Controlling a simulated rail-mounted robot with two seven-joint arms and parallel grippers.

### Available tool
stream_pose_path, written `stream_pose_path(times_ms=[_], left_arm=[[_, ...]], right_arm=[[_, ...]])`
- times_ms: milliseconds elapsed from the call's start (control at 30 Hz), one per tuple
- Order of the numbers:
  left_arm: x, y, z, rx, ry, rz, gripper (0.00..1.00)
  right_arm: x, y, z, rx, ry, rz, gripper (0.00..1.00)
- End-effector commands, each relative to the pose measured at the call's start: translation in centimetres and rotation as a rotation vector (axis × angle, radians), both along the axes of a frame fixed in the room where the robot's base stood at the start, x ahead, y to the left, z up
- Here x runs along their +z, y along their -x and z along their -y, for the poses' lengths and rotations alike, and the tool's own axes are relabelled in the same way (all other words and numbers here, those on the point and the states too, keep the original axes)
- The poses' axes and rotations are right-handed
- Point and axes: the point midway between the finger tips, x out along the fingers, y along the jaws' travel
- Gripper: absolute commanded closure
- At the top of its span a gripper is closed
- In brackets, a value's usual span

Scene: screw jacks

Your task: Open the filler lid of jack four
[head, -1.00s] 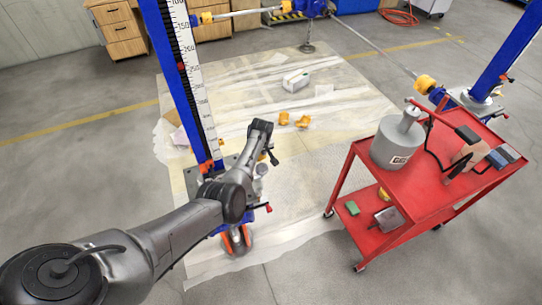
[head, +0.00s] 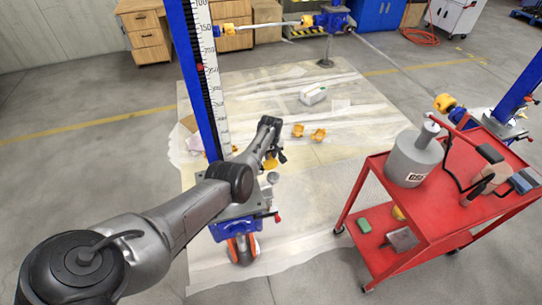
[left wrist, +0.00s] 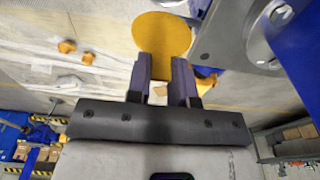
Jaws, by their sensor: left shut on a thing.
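A jack stands on the floor sheet, with a blue column (head: 192,75), a white scale (head: 208,75) and a blue body (head: 236,229) at its foot. My left gripper (head: 275,158) is above and just behind that body. In the left wrist view, a yellow round lid (left wrist: 162,35) stands face-on at the tips of my left gripper (left wrist: 160,68). Its lower edge is between the two dark fingers, which are shut on it. In the head view only a small yellow patch of the lid (head: 270,163) shows beside the gripper. The lid's hinge and opening are hidden. My right gripper is out of view.
A red cart (head: 440,215) with a grey canister (head: 413,160) stands to the right. Orange couplings (head: 318,134) and a white box (head: 313,95) lie on the floor sheet (head: 300,200). Another blue jack column (head: 522,80) stands at far right.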

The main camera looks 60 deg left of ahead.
Motion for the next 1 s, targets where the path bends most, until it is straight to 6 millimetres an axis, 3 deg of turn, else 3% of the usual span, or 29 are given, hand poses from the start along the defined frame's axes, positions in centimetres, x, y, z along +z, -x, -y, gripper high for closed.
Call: stream_pose_path(times_ms=[267,300,533,833,1000], left_arm=[[0.1,0.0,-0.3,0.001,-0.008,0.002,1.00],[0.1,0.0,-0.3,0.001,-0.008,0.002,0.75],[0.0,0.0,-0.1,0.001,-0.004,0.001,0.53],[0.5,0.0,-0.1,0.001,-0.003,0.001,0.53],[2.9,0.0,0.2,0.001,-0.004,0.002,0.53]], right_arm=[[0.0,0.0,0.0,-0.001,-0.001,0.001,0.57],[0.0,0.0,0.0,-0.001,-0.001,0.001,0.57],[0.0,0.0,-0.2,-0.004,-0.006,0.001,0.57],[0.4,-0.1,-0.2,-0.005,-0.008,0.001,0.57],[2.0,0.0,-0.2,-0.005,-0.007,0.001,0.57]])
